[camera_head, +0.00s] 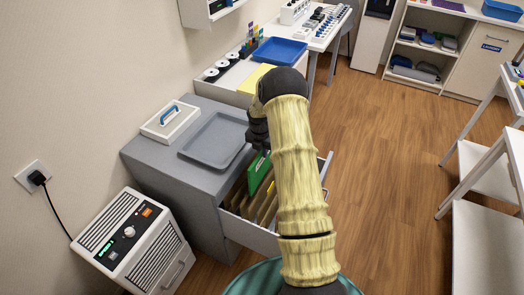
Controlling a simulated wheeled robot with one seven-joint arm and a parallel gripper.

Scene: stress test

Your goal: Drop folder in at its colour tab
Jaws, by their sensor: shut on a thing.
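A green folder (258,172) stands upright at the far end of the open drawer (247,234). My gripper (261,143) is just above it, shut on its top edge. My arm hides part of the gripper and the right side of the drawer. In the drawer are several tan hanging folders (241,203), with a small yellow tab (270,187) near the green folder. I cannot tell whether the green folder is inside the row or still above it.
The grey cabinet (150,157) bears a grey tray (216,140) and a white box with a blue handle (170,121). A white machine (131,240) stands left of it. A table (330,30) is behind. The wooden floor at right is clear, with white shelving at the edge (485,235).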

